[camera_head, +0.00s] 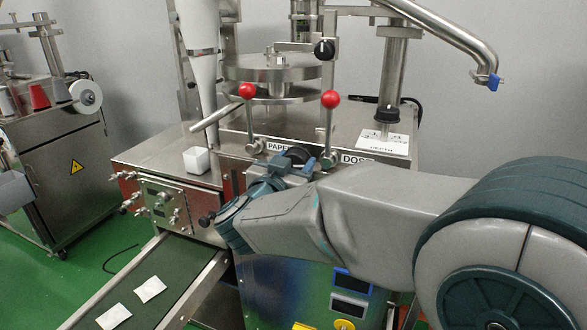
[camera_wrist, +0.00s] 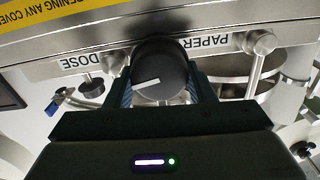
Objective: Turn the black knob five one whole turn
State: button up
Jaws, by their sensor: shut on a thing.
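A round black knob (camera_wrist: 160,62) with a white pointer line sits on the machine front between the DOSE and PAPER labels, seen in the wrist view. Its pointer lies towards the picture's left, slightly down. My gripper (camera_wrist: 162,92) has a finger on each side of the knob and is shut on it. In the head view my gripper (camera_head: 284,167) reaches the machine's front edge, and the knob (camera_head: 297,153) shows only in part behind it. I cannot read a number on the knob.
Two red-balled levers (camera_head: 247,91) (camera_head: 330,99) rise close by the gripper. Another black knob (camera_head: 324,49) is higher up, and one (camera_head: 388,114) stands above the DEPTH plate. A green conveyor (camera_head: 165,285) carries two teabags (camera_head: 150,289) below.

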jog(key=m+b, duration=0.1)
jog(key=m, duration=0.1)
jog(key=m+b, duration=0.3)
jog(key=shift+d+f+m, duration=0.15)
jog(key=shift+f+m, duration=0.1)
jog(key=shift+m, duration=0.05)
jog(key=m+b, duration=0.3)
jog(key=m, duration=0.1)
jog(key=shift+s+d+f+b, duration=0.1)
jog(key=shift+b, duration=0.2)
jog(key=m+b, duration=0.2)
jog(key=m, duration=0.1)
jog(key=m+b, duration=0.3)
jog(key=shift+f+m, duration=0.2)
jog(key=shift+m, duration=0.2)
jog(key=shift+m+b, duration=1.3)
jog(key=shift+m, duration=0.3)
jog(key=shift+r+m, duration=0.15)
jog(key=shift+m, duration=0.15)
jog(key=o, duration=1)
jog(key=p+v, duration=0.2)
jog(key=v, duration=1.2)
